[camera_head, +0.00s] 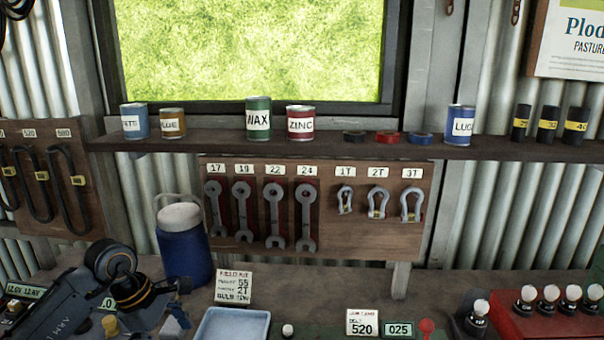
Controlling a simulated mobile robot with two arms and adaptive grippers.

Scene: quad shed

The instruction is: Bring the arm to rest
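My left arm comes in at the lower left, dark with copper-coloured rings, bent over the bench. Its gripper (174,300) is at the end of the dark wrist, left of the pale blue tray and in front of the blue jug. The gripper is small and partly hidden, so I cannot tell whether it is open or shut, or whether it holds anything. My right arm and gripper are not in view.
A blue jug (183,252) stands behind the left wrist. A pale blue tray (232,325), a field card (233,288) and a job card (362,322) are on the bench. A red bulb rack (545,322) is at right. Wrenches and shackles hang on the board (330,240).

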